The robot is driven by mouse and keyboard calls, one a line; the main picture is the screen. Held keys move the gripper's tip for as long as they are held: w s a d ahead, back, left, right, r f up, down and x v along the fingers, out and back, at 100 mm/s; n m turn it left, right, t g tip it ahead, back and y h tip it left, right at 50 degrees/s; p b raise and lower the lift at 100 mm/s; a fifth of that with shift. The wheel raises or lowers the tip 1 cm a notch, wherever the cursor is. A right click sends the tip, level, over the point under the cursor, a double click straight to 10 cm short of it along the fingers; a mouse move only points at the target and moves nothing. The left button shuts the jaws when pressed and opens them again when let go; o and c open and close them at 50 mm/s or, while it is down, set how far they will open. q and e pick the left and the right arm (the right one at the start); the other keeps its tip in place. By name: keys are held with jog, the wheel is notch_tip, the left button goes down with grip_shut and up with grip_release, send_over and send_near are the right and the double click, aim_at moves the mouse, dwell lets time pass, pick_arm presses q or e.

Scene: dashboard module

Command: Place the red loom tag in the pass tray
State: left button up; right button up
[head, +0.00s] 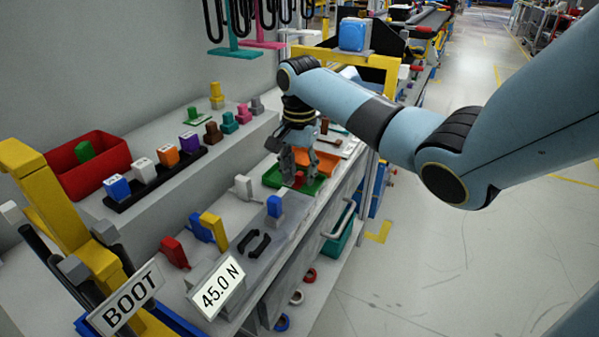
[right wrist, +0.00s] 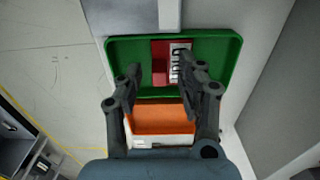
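A red tag (right wrist: 160,72) with a white marked label lies inside the green tray (right wrist: 225,45) in the right wrist view. In the head view, a bit of red (head: 298,180) shows under the fingers, mostly hidden by them. The green tray (head: 271,179) stands on the grey bench. My right gripper (head: 302,178) points down over this tray. In the right wrist view, its fingertips (right wrist: 160,75) are apart, with the red tag in the gap below and the right finger partly covering the label. My left gripper is not in view.
An orange tray (head: 318,162) adjoins the green one; it also shows in the right wrist view (right wrist: 158,118). A red bin (head: 92,165), a black rack of coloured blocks (head: 160,178) and signs (head: 215,287) stand to the left. The floor at right is clear.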

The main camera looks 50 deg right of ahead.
aim_at(299, 173)
notch_tip(299, 173, up, 12)
jog(key=p, duration=0.1)
jog(key=shift+p, duration=0.3)
dwell(0.4)
